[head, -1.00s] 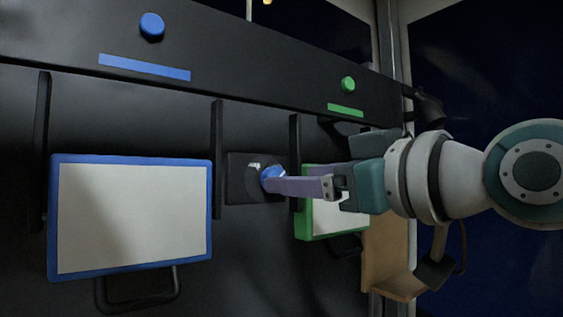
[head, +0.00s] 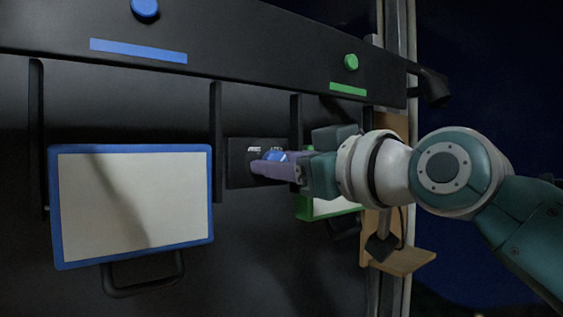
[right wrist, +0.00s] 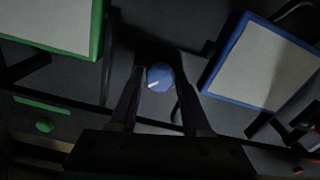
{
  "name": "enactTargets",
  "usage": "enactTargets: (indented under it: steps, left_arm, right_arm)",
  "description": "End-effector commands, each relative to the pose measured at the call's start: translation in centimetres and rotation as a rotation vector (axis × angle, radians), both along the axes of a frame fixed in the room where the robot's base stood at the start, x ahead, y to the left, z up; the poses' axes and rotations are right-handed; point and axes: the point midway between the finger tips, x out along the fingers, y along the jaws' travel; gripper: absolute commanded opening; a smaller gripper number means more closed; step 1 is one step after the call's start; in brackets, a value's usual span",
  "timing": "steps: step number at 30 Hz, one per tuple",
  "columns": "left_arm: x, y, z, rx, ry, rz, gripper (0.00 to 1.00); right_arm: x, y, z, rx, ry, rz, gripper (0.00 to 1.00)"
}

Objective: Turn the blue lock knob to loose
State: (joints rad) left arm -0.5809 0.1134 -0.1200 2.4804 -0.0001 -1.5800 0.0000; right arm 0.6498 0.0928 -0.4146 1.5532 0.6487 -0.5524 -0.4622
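The blue lock knob (head: 274,156) sits on a dark square plate (head: 239,176) on the black wall, between the two screens. In the head view it is partly hidden by a finger of my right gripper (head: 266,168). The plate has small pale lettering, too small to read. In the right wrist view the round knob (right wrist: 160,74) with a white pointer mark lies between the two fingers of my right gripper (right wrist: 158,84). The fingers are apart, one on each side of the knob, with narrow dark gaps; I cannot tell whether they touch it. My left gripper is not in view.
A blue-framed screen (head: 130,205) is left of the knob, and a green-framed screen (head: 333,209) is partly behind my right gripper. Above runs a black ledge with a blue button (head: 145,8) and a green button (head: 351,62). Dark vertical bars flank the plate.

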Motion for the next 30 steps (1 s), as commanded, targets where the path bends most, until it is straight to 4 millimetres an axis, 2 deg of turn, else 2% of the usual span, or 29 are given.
enactTargets:
  steps: [2, 12, 23, 30]
  left_arm:
    - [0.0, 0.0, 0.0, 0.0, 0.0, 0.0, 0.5]
    - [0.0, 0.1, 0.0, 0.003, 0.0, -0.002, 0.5]
    - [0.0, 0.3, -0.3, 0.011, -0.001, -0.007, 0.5]
    - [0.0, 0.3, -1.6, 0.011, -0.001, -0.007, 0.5]
  right_arm:
    - [0.0, 0.0, 0.0, 0.0, 0.0, 0.0, 0.38]
    - [0.0, 0.0, 0.0, 0.0, 0.0, 0.0, 0.0]
    - [0.0, 0.0, -0.1, -0.017, -0.012, 0.0, 0.0]
    - [0.0, 0.0, -0.3, -0.105, -0.077, 0.0, 0.0]
